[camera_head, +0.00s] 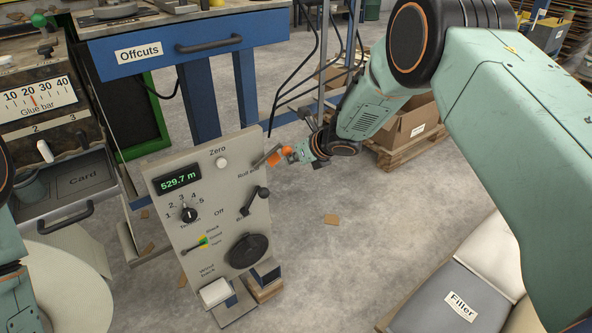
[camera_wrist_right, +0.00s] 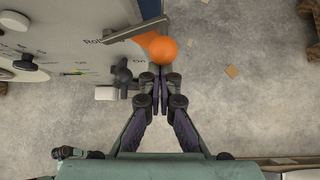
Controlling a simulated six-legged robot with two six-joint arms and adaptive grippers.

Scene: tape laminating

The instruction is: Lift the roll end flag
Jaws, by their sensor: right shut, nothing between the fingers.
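The roll end flag is a grey metal lever with an orange end (camera_head: 273,159), beside the partly covered "Roll end" label at the upper right of the grey control panel (camera_head: 178,240). An orange ball (camera_head: 287,150) is at its right end. In the right wrist view, the grey bar (camera_wrist_right: 136,29) and the orange ball (camera_wrist_right: 163,48) lie just beyond my fingertips. My right gripper (camera_head: 297,153) is shut and empty, close beside the ball. I cannot tell whether they touch. My left arm shows at the left edge, but its gripper is out of view.
A black crank handle (camera_head: 255,200) and a round black knob (camera_head: 248,250) are lower on the panel. A blue "Offcuts" table (camera_head: 240,38) stands behind it. Cardboard boxes (camera_head: 412,120) sit on a pallet behind my right arm. The floor right of the panel is mostly clear.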

